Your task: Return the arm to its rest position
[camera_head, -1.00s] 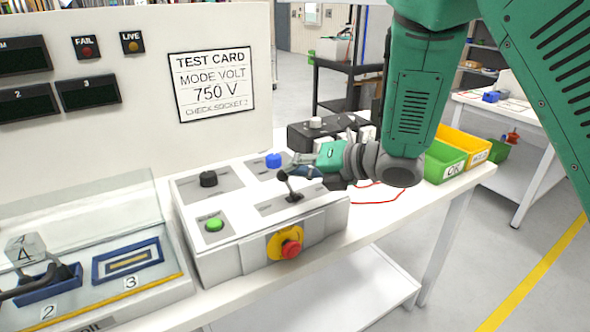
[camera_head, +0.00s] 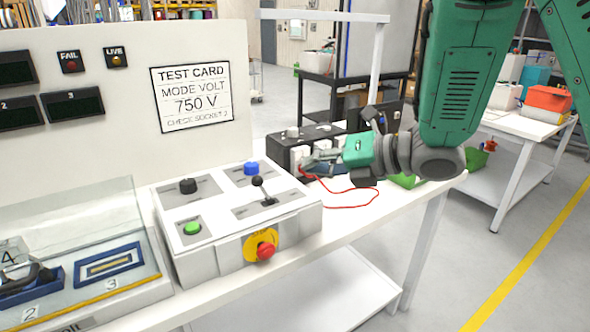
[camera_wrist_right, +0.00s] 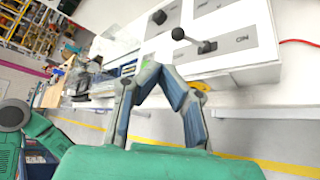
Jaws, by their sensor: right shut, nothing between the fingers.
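My right arm comes in from the upper right in the head view. My right gripper (camera_head: 322,162) is to the right of the control box, above the bench and in front of the black device. In the right wrist view my right gripper (camera_wrist_right: 150,72) is shut with its fingertips together and nothing between them. The lever (camera_head: 263,192) on the control box stands free of the gripper; it also shows in the right wrist view (camera_wrist_right: 193,40). My left gripper is not in view.
The control box (camera_head: 225,258) has a red emergency button (camera_head: 266,251), a green button (camera_head: 192,228) and knobs. A red wire (camera_head: 345,206) lies on the bench right of it. The black device (camera_head: 280,150) stands behind the gripper. A clear-lidded socket case (camera_head: 150,292) is at left.

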